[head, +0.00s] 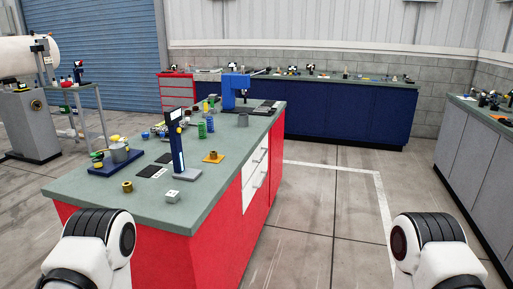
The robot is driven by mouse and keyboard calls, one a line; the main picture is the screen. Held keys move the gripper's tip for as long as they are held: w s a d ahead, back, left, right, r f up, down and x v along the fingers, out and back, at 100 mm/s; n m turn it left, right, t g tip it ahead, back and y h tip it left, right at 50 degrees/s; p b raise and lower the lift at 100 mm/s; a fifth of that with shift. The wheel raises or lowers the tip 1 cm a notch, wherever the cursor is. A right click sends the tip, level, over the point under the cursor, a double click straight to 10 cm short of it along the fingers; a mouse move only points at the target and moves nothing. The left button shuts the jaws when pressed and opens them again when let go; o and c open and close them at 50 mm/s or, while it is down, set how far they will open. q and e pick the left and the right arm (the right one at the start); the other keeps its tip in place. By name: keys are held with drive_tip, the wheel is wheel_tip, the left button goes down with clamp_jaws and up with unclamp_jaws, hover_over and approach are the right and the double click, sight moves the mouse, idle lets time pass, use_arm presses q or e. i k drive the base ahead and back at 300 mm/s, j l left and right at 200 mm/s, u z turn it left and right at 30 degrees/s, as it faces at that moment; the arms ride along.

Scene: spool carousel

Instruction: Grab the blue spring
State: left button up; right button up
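I cannot make out a blue spring for certain. On the red workbench's grey-green top (222,150), a green coil-like piece (202,130) stands upright near the middle. A second green upright piece (210,125) stands just behind it to the right. Small blue and dark parts (160,131) lie to the left of these, too small to identify. Parts of my two arms show at the bottom left and bottom right, both in front of the bench. Neither gripper is in view.
A blue tray (112,161) with a grey pot sits left, a blue press (235,88) behind. Blue cabinets (345,112) line the back. Floor right of the bench is clear.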

sight(209, 128)
drive_tip(key=i+l+u, duration=0.1)
drive_tip(key=i+u, duration=0.15)
drive_tip(key=i, duration=0.2)
drive_tip(key=i+l+u, duration=0.25)
drive_tip(key=i, duration=0.15)
drive_tip(key=i+l+u, duration=0.1)
drive_tip(key=l, duration=0.25)
drive_tip(key=i+l, duration=0.3)
drive_tip(key=i+l+u, duration=0.15)
drive_tip(key=l, duration=0.2)
drive_tip(key=i+l, duration=0.2)
drive_tip(key=l, duration=0.2)
drive_tip(key=i+l+u, duration=0.15)
drive_tip(key=l, duration=0.2)
drive_tip(key=i+l+u, duration=0.1)
drive_tip(key=l, duration=0.25)
drive_tip(key=i+l, duration=0.2)
drive_tip(key=l, duration=0.2)
drive_tip(key=u, duration=0.05)
